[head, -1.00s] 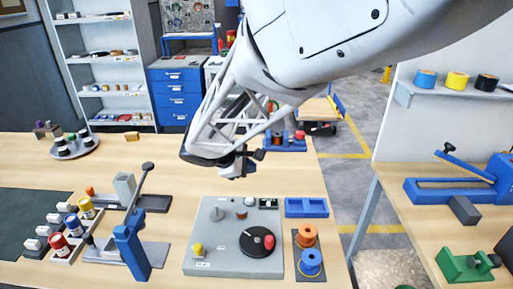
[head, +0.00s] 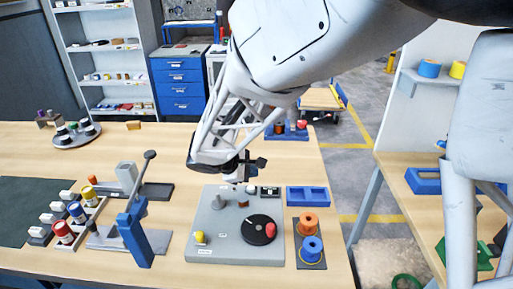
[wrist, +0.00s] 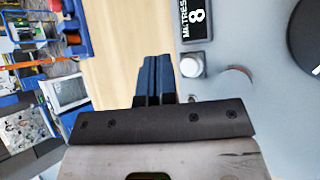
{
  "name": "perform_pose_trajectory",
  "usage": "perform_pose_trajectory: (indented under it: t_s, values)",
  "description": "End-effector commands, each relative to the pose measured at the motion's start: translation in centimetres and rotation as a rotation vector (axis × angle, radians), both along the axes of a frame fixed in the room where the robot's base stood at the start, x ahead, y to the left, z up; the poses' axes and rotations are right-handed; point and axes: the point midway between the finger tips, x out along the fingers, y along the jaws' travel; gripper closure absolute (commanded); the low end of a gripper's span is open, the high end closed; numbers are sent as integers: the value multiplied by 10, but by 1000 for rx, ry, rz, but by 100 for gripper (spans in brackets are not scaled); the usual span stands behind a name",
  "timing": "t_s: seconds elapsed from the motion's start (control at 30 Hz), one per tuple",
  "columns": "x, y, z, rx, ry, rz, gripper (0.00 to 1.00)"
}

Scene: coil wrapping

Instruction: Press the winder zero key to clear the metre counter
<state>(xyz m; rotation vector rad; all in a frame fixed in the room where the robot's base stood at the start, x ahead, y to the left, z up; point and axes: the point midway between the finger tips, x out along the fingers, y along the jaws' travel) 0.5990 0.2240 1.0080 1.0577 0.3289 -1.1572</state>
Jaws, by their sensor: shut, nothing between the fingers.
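The winder (head: 205,240) is a grey plate on the bench with a black disc (head: 256,231) and a red knob on it. Its dark metre counter (head: 270,191) sits at the back edge; in the wrist view the counter (wrist: 194,18) reads 8. Beside the counter is a small pale square key (wrist: 190,66), which also shows in the head view (head: 251,189). My gripper (head: 240,178) is shut and empty, above the winder's back edge. In the wrist view its dark fingers (wrist: 157,62) appear just left of the key; I cannot tell their height above it.
A yellow button (head: 199,238) is at the winder's front left and a grey post (head: 217,201) at its back left. A blue tray (head: 307,205) and orange (head: 308,223) and blue (head: 312,248) spools stand to the right. A blue lever press (head: 135,235) stands to the left.

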Motion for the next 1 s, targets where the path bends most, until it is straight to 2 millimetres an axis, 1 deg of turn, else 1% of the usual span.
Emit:
perform_pose_trajectory:
  t_s: [0.2,0.33,0.53,1.0]
  values:
    - [0,0,-18,-1,1,0,100]
    - [0,0,-25,-1,1,0,100]
    - [0,0,-28,-1,0,-1,100]
    - [0,0,-28,0,0,0,100]
